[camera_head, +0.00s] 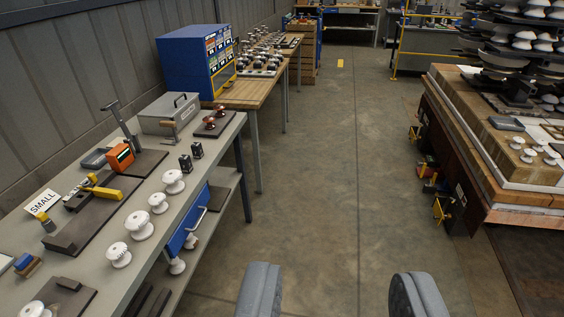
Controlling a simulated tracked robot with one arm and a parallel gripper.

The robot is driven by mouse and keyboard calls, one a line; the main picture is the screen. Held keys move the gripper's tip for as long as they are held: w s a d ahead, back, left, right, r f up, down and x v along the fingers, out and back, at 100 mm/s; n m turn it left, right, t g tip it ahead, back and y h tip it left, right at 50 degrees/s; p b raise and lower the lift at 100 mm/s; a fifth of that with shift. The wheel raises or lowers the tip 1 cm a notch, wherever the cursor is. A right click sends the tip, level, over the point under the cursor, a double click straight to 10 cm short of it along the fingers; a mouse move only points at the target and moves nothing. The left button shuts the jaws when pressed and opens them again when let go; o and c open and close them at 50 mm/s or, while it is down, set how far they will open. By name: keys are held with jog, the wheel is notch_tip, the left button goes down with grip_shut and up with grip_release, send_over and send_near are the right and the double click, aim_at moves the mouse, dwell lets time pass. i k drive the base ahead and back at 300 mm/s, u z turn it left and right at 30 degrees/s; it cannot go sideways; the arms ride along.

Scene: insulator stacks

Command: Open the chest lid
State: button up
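A small grey metal chest (163,120) stands toward the far end of the grey workbench at the left. Its lid looks shut, and a dark handle (186,101) shows on the lid. A brownish latch or lever (170,129) is at its front. My gripper (337,293) is at the bottom of the view, its two grey fingers wide apart with only floor between them. It is well to the right of the bench and away from the chest.
The floor aisle (325,165) is clear. A loaded pallet (490,178) stands right.

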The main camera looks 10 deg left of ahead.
aim_at(180, 107)
jog(key=u, duration=0.1)
jog(key=i, duration=1.25)
jog(key=u, duration=0.25)
jog(key=i, duration=1.9)
jog(key=u, duration=0.2)
